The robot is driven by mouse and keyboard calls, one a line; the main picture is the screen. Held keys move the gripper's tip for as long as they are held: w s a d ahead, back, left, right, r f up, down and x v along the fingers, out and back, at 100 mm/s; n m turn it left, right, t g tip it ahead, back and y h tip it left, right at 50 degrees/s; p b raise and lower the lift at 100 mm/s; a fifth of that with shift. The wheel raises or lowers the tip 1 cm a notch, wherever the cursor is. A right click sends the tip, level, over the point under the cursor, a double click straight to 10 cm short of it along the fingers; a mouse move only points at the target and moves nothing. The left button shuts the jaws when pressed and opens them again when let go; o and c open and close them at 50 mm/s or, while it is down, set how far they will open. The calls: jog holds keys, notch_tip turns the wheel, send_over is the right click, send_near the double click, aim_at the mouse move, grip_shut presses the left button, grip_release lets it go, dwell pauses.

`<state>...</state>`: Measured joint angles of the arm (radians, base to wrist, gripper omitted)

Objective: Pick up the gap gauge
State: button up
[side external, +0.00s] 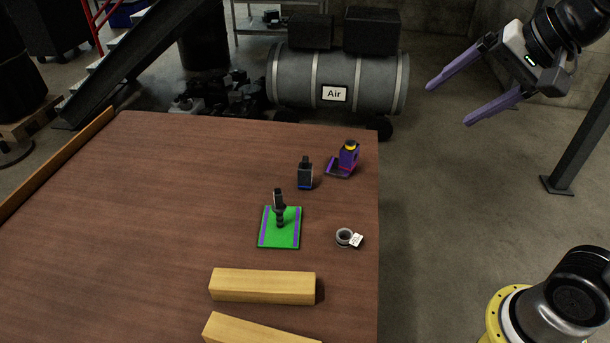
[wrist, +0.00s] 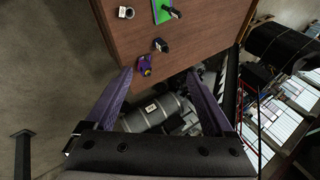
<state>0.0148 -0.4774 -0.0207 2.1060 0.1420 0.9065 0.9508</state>
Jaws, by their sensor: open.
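I cannot tell for sure which item is the gap gauge. A dark upright tool (side external: 280,208) stands on a green mat with purple stripes (side external: 291,239). A small dark block with a blue base (side external: 305,174) stands behind it to the right. A purple piece with a yellow top (side external: 348,157) sits near the table's far right corner. A grey ring with a white tag (side external: 344,236) lies near the right edge. My gripper (side external: 448,104) is open and empty, in the air off the table's right side. In the wrist view my gripper (wrist: 159,72) shows both purple fingers apart.
Two wooden blocks (side external: 262,286) (side external: 258,332) lie at the front of the brown table (side external: 130,220). The table's left part is clear. An air tank (side external: 295,85) stands on the floor behind the table. A dark post (side external: 580,140) stands at the right.

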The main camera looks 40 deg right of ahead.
jog(key=w+r+m, duration=0.2)
jog(key=w+m, duration=0.2)
jog(key=w, duration=0.4)
jog(key=m+g+y, duration=0.2)
jog(key=m+g, duration=0.1)
jog(key=m, duration=0.7)
send_over(305, 174)
jog(key=s+d, duration=0.1)
jog(key=d, duration=0.3)
notch_tip(305, 174, down, 24)
jog(key=shift+m+g, duration=0.5)
jog(key=f, duration=0.6)
jog(key=w+f, duration=0.1)
jog(key=f, duration=0.4)
jog(key=a+f, duration=0.1)
jog(key=f, duration=0.5)
jog(key=shift+w+f, duration=0.25)
jog(key=shift+f, duration=0.05)
jog(key=shift+s+x, duration=0.2)
jog(key=shift+x, duration=2.75)
grip_shut()
